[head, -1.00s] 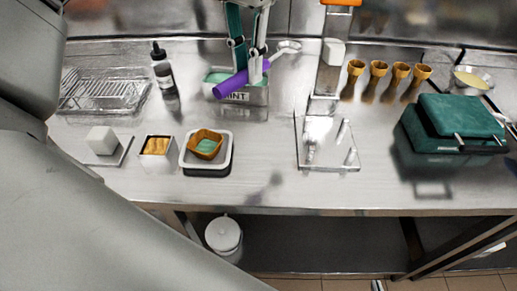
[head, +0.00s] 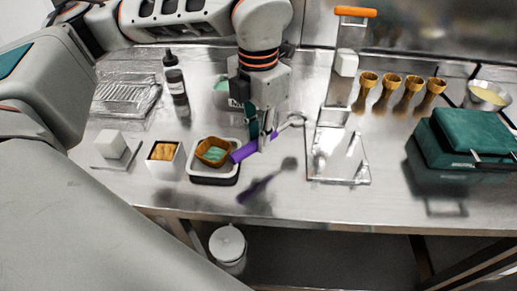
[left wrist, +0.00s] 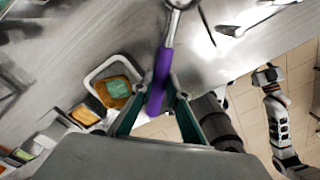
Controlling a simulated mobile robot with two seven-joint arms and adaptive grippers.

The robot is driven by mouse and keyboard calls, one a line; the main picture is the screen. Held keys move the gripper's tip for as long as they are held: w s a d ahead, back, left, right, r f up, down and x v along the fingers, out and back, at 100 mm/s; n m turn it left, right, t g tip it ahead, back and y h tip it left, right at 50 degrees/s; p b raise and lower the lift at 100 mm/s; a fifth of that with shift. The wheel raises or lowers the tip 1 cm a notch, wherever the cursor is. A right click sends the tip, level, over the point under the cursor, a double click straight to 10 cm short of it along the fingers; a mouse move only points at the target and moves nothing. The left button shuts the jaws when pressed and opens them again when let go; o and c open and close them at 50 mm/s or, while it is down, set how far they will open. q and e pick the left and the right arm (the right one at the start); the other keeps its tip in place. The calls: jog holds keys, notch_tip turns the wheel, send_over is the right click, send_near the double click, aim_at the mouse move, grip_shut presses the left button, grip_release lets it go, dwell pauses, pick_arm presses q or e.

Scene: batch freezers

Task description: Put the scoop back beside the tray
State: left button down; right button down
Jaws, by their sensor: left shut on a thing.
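My left gripper (head: 262,143) is shut on the purple handle of the scoop (head: 243,152). The scoop is held above the steel table, its silver head pointing right and back. In the left wrist view the purple handle (left wrist: 160,78) is between the fingers. A white tray (head: 215,178) stands just left of the handle and holds a brown cup (head: 213,148) with green content. The mint tub (head: 221,90) behind is mostly hidden by my left arm. My right arm (left wrist: 280,115) shows at the right of the left wrist view; its gripper's fingers cannot be made out.
Left of the tray are a square container (head: 165,158) and a white cube (head: 111,143). A dark bottle (head: 176,84) stands behind. A clear stand (head: 338,160), several cones (head: 389,90) and a green box (head: 465,135) are to the right. The table front below the scoop is clear.

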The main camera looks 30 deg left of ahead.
pick_arm(q)
jog(key=shift+f, duration=2.2)
jog(key=shift+f, duration=0.3)
jog(key=c, duration=2)
grip_release()
jog(key=shift+r, duration=0.1)
jog(key=shift+o, duration=0.2)
notch_tip(320, 180, up, 12)
jog(key=shift+r, duration=0.2)
